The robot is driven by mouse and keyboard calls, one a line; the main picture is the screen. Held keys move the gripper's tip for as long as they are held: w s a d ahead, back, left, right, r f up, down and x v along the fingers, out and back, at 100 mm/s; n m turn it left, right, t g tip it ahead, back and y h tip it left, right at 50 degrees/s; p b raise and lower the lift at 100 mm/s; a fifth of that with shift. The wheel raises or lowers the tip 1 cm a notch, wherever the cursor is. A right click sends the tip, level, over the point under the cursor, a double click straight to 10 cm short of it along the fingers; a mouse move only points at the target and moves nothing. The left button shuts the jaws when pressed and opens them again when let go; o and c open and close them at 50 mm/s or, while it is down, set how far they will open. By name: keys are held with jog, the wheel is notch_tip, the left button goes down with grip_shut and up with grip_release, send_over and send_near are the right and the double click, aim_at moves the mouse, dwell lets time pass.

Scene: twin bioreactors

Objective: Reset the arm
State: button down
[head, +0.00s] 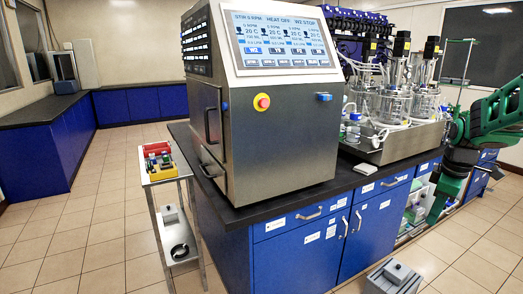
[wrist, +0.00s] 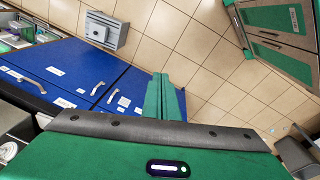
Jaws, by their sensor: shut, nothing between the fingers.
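My gripper (wrist: 165,97) shows in the wrist view as two green fingers side by side, shut with nothing between them.
The control cabinet (head: 272,110) and glass bioreactors (head: 388,103) stand on the dark-topped bench (head: 245,214). A small trolley (head: 165,174) is left of it. A grey box (head: 392,276) sits on the floor in front, and also shows in the wrist view (wrist: 106,30). Tiled floor is free around.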

jog(key=s+a+m, duration=0.2)
jog(key=s+m, duration=0.3)
jog(key=s, duration=0.5)
jog(key=s+a+f+m+g, duration=0.1)
jog(key=s+a+m, duration=0.2)
jog(key=s, duration=0.7)
jog(key=s+a+m, duration=0.2)
jog(key=s+m, duration=0.5)
jog(key=s, duration=0.3)
jog(key=shift+s+a+f+m+g, duration=0.25)
jog(key=shift+a+f+m+g, duration=0.05)
jog(key=shift+m, duration=0.1)
